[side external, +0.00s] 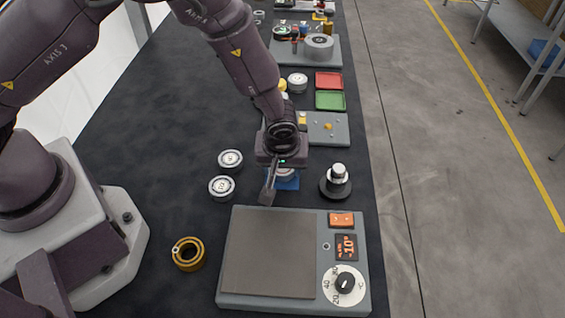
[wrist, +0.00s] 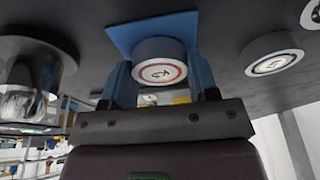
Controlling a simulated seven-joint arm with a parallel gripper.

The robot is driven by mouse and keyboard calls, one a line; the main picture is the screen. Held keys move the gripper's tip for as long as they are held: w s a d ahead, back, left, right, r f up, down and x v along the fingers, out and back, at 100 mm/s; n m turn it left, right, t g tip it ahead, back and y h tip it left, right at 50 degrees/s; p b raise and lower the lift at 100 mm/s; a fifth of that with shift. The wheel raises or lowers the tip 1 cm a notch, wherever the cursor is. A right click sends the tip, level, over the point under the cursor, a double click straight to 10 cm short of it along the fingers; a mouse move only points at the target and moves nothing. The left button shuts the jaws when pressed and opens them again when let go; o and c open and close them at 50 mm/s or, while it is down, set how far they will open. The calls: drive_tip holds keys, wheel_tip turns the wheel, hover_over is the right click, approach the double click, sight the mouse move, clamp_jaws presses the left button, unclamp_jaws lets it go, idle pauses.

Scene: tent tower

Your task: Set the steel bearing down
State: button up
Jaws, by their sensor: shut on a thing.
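The steel bearing (wrist: 160,68) is a short grey-silver cylinder with a red-ringed white label on its face, between the two blue fingers of my gripper (wrist: 165,82). My gripper (side external: 280,184) is shut on it in the side view, where a finger and the wrist hide most of it. A flat blue square pad (side external: 289,184) lies directly beneath the bearing; it also shows behind the bearing in the wrist view (wrist: 125,38). The bearing is on or very close to the pad; I cannot tell whether they touch.
Two similar labelled discs (side external: 231,159) (side external: 221,187) stand left of my gripper. A black stand with a silver top (side external: 337,182) is close on the right. A hotplate-like device (side external: 270,255) is in front, with a brass ring (side external: 188,253) to its left. Trays (side external: 330,100) lie behind.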

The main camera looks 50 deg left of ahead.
drive_tip(key=shift+f, duration=0.15)
drive_tip(key=o, duration=1.1)
drive_tip(key=s+a+r+m+h, duration=0.1)
drive_tip(key=s+r, duration=0.1)
drive_tip(key=r, duration=0.8)
drive_tip(key=s+r, duration=0.2)
drive_tip(key=r, duration=0.7)
drive_tip(key=s+a+r+m+t, duration=0.1)
drive_tip(key=s+a+r+m, duration=0.3)
drive_tip(key=s+r, duration=0.3)
drive_tip(key=s+a+r+m+t+h, duration=0.1)
drive_tip(key=s+a+r+m, duration=0.3)
drive_tip(key=s+r, duration=0.4)
drive_tip(key=shift+s+a+r+t, duration=0.15)
drive_tip(key=shift+s+a+t, duration=0.25)
drive_tip(key=shift+a+t, duration=0.4)
